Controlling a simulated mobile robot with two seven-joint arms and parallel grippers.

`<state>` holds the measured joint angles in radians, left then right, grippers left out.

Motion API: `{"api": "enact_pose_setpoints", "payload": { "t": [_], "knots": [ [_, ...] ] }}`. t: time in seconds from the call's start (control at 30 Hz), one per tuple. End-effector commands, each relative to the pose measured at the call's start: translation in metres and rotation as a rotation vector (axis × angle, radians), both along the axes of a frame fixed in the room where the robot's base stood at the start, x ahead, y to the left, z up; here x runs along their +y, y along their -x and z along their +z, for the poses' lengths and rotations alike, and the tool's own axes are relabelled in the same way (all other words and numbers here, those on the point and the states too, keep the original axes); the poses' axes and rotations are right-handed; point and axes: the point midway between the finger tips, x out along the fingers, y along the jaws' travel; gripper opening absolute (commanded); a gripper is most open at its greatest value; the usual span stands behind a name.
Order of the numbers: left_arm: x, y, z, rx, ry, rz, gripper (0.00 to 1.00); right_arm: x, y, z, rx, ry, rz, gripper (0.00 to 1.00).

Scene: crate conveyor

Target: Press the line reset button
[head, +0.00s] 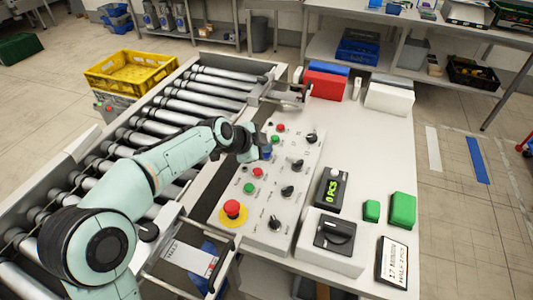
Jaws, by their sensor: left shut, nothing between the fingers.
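A light grey control panel (268,205) lies along the right side of the roller conveyor. It carries red and green buttons, black knobs and a large red mushroom button (232,208) on a yellow disc. A blue button (267,154) shows partly beside my left gripper (264,147). My left gripper is shut and empty, over the panel's left edge near the blue button. I cannot tell whether it touches the button. A green button (275,138) and a red button (281,127) are just beyond it. The button labels are too small to read. My right gripper is out of view.
The roller conveyor (188,106) runs along the left, with a yellow crate (130,70) beyond it. On the white table are a counter display (331,188), a black rotary switch box (334,235), green blocks (402,209), a framed sign (392,262) and a red bin (325,85).

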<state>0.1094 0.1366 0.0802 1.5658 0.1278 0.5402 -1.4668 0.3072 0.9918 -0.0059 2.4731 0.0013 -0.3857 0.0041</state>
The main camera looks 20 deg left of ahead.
Motion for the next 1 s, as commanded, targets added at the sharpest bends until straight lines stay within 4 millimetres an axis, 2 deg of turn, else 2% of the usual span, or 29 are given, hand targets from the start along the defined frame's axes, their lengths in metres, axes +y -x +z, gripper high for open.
{"api": "enact_pose_setpoints", "payload": {
  "t": [0.63,1.0],
  "knots": [
    [0.0000,0.0002,-0.0070,0.001,-0.001,0.000,0.00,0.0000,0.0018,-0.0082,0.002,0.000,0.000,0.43],
    [0.0002,0.0002,-0.0046,0.002,0.000,-0.001,0.00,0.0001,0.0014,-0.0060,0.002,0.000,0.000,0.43]
  ]
}}
